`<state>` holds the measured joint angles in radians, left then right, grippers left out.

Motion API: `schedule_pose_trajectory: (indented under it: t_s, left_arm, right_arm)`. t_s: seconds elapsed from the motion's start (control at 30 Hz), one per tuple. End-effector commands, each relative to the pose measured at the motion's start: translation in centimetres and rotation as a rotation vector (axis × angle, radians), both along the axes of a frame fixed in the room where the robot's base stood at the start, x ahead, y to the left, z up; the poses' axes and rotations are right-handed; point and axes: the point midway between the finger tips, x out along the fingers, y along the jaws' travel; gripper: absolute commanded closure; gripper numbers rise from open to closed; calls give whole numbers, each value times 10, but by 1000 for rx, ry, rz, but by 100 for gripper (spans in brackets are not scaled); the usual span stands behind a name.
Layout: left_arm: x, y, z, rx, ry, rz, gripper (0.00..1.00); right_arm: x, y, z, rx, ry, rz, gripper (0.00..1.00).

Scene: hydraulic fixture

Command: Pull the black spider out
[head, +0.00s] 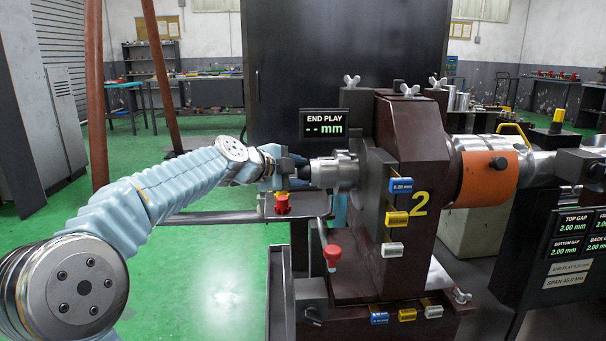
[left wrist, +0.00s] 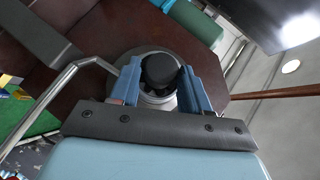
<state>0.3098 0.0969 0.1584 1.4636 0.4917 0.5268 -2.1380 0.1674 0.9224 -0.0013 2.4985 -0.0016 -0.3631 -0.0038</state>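The black spider (left wrist: 161,69) shows as a dark rounded piece in the left wrist view, between the two blue fingers of my left gripper (left wrist: 160,84). It sits in front of a silver round hub, which also shows in the head view (head: 338,172). In the head view my left gripper (head: 288,169) is at the hub's left end, with a small dark part of the spider (head: 304,172) between them. The fingers lie close on both sides of the spider. I cannot tell whether they press on it. My right gripper is not in view.
A dark red housing (head: 408,150) marked 2 stands right of the hub, with an orange-banded shaft (head: 488,177) beyond. A red knob (head: 282,204) lies just below my gripper, another (head: 332,253) lower down. An END PLAY display (head: 324,124) hangs above. Green floor is free at left.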

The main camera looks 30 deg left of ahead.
Motion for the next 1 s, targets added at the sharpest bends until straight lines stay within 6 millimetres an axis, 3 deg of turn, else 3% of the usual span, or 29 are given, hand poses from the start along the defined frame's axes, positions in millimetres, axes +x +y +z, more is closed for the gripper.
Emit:
schedule_pose_trajectory:
  t_s: [0.03, 0.27, 0.57, 1.0]
  left_arm:
    - [0, 0, 0, 0, 0, 0, 62]
    - [0, 0, 0, 0, 0, 0, 95]
    - [-1, 3, 0, 0, -1, 1, 95]
    - [-14, 23, -2, 1, -1, 2, 96]
  right_arm:
    - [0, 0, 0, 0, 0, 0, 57]
    - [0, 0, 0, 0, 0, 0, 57]
    - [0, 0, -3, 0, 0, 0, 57]
    - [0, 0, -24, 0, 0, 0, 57]
